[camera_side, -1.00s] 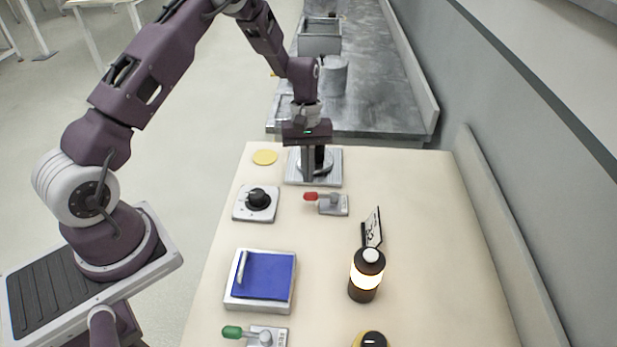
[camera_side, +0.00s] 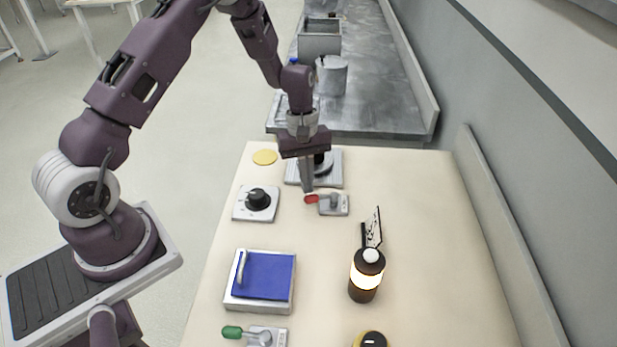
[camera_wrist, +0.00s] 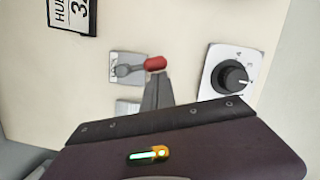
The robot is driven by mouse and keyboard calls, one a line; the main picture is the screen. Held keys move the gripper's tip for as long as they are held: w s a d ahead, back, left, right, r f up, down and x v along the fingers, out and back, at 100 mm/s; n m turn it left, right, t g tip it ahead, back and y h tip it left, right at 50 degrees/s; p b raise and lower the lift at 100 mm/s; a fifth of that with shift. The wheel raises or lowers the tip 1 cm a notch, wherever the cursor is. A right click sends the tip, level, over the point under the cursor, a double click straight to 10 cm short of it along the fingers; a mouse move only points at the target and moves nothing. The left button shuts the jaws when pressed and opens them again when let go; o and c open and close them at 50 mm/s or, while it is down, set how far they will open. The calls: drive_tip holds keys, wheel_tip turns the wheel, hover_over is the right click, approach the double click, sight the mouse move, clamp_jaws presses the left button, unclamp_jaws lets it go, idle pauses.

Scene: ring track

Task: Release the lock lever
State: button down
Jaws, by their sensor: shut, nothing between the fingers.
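A lever with a red handle (camera_side: 311,199) sits on a small grey base plate (camera_side: 341,210) on the cream table. Its handle points left in the side view. In the wrist view the red handle (camera_wrist: 155,63) lies just beyond my fingertips, with its grey plate (camera_wrist: 122,67) to the left. My gripper (camera_side: 308,190) points down, shut and empty, with its tips right at the red handle. Whether they touch it I cannot tell. A second lever with a green handle (camera_side: 232,332) lies at the near edge of the side view. Which one is the lock lever is not marked legibly.
A black knob (camera_side: 257,199) on a white plate is left of the red lever. A ribbed plate (camera_side: 334,178) with a dark round part stands behind it. The table's right side is clear.

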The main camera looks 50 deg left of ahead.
drive_tip(key=n, duration=0.1)
drive_tip(key=s+d+n, duration=0.1)
drive_tip(key=n, duration=0.1)
drive_tip(key=shift+s+d+n+t, duration=0.3)
drive_tip(key=d+n, duration=0.2)
drive_tip(key=n, duration=0.1)
drive_tip(key=shift+s+n+t, duration=0.3)
drive_tip(key=shift+s+t, duration=0.1)
drive_tip(key=n, duration=0.1)
drive_tip(key=d+n, duration=0.1)
drive_tip(key=shift+s+d+n+t, duration=0.2)
drive_tip(key=shift+n+t, duration=0.1)
drive_tip(key=shift+n, duration=0.1)
drive_tip(key=d+n, duration=0.1)
drive_tip(key=n, duration=0.1)
drive_tip(key=shift+w+d+n+t, duration=0.15)
drive_tip(key=shift+d+n+t, duration=0.15)
drive_tip(key=shift+d+n, duration=0.1)
drive_tip(key=shift+w+d, duration=0.15)
drive_tip(key=shift+d, duration=0.3)
